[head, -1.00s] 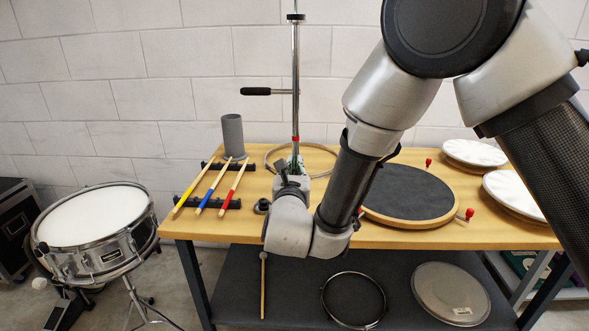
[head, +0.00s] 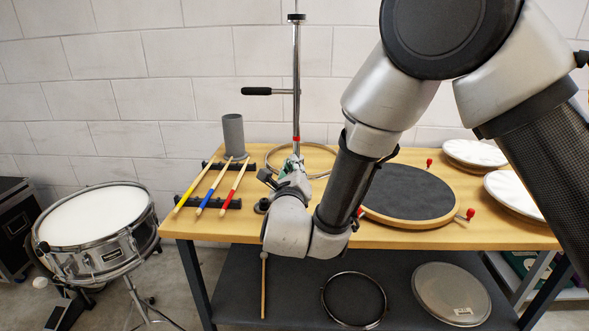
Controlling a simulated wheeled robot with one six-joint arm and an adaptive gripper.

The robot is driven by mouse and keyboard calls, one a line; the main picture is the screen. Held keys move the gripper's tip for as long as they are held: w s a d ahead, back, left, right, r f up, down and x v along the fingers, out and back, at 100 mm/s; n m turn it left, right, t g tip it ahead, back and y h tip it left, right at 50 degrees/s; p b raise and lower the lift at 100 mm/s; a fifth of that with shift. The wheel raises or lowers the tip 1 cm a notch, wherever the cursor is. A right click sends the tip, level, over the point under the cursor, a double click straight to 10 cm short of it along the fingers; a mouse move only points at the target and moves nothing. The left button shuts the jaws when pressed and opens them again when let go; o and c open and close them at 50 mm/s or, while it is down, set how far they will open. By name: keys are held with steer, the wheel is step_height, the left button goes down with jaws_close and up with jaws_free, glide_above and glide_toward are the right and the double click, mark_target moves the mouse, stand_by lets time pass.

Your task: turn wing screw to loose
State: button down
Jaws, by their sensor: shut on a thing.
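A chrome upright post (head: 296,85) with a red band low on it stands at the back of the bench. A rod with a black grip (head: 257,91) sticks out to its left. My gripper (head: 295,164) is at the foot of the post, shut on the wing screw. My wrist and gripper hide the wing screw and most of the clamp area. A small greenish patch shows beside the fingers; I cannot tell what it belongs to.
Left of my wrist, drumsticks (head: 212,189) lie on black racks by a grey cup (head: 233,133). A hoop (head: 273,157) lies behind my gripper. A dark round pad (head: 411,193) and white drumheads (head: 474,152) are to the right. A snare drum (head: 97,214) stands left of the bench.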

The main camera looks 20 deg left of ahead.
steer(key=n, duration=0.5)
steer(key=shift+a+f+n, duration=0.1)
steer(key=shift+f+n, duration=0.05)
steer(key=shift+n, duration=0.15)
steer(key=n, duration=0.5)
steer(key=shift+s+f, duration=0.1)
steer(key=shift+f, duration=0.05)
steer(key=n, duration=0.5)
steer(key=shift+f+n, duration=0.15)
steer(key=shift+n, duration=0.25)
steer(key=n, duration=0.4)
steer(key=shift+f+n, duration=0.15)
steer(key=shift+n, duration=0.15)
steer(key=c, duration=1.5)
jaws_free()
steer(key=shift+c, duration=0.2)
